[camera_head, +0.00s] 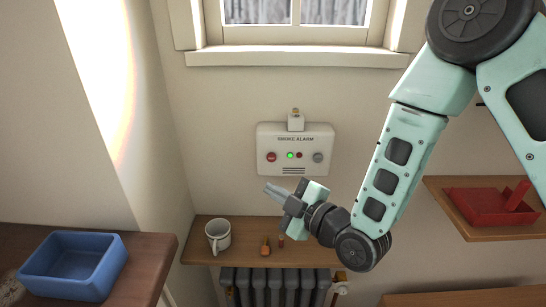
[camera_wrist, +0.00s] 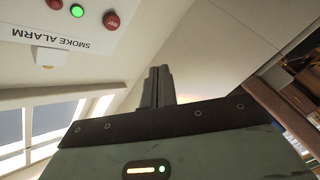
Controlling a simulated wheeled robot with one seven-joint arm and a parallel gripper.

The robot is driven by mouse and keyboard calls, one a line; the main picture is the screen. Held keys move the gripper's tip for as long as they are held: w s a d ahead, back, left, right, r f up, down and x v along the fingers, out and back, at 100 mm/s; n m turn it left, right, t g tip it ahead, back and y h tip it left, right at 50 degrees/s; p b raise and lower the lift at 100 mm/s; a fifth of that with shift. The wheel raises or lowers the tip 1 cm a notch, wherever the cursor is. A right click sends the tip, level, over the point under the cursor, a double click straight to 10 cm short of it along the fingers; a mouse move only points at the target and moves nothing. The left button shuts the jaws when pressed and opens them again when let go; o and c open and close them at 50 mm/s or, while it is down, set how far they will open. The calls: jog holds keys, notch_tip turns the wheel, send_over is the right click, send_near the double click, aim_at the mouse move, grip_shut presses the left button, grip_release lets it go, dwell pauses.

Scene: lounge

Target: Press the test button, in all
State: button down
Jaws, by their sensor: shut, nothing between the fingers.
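The white smoke alarm (camera_head: 295,140) is fixed to the wall below the window; it also shows upside down in the wrist view (camera_wrist: 95,38). Its red test button (camera_head: 271,157) is at the left end of its face; in the wrist view the button (camera_wrist: 111,20) carries a label. A lit green lamp (camera_head: 290,155), a small red lamp (camera_head: 299,155) and a grey round part (camera_head: 318,157) sit to its right. My gripper (camera_head: 267,189) is shut and empty, its fingertips below the button in the picture. In the wrist view the fingers (camera_wrist: 158,75) appear apart from the button.
A wooden shelf below the alarm holds a white mug (camera_head: 218,236) and small orange-brown items (camera_head: 265,246). A radiator (camera_head: 275,285) is under it. A blue bin (camera_head: 73,266) stands at left, a red tray (camera_head: 490,207) on the right shelf. The wall around the alarm is clear.

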aim_at(271, 158)
jog(key=shift+w, duration=0.1)
jog(key=w+p, duration=0.1)
jog(key=w, duration=0.7)
jog(key=shift+w+d, duration=0.15)
jog(key=shift+w, duration=0.15)
jog(key=shift+w, duration=0.15)
dwell(1.8)
jog(key=shift+w+b, duration=0.3)
jog(key=shift+b, duration=0.1)
jog(key=shift+w+b, duration=0.3)
jog(key=shift+w, duration=0.05)
dwell(0.6)
jog(key=shift+s, duration=0.1)
jog(key=shift+s+b, duration=0.45)
jog(key=shift+s, duration=0.25)
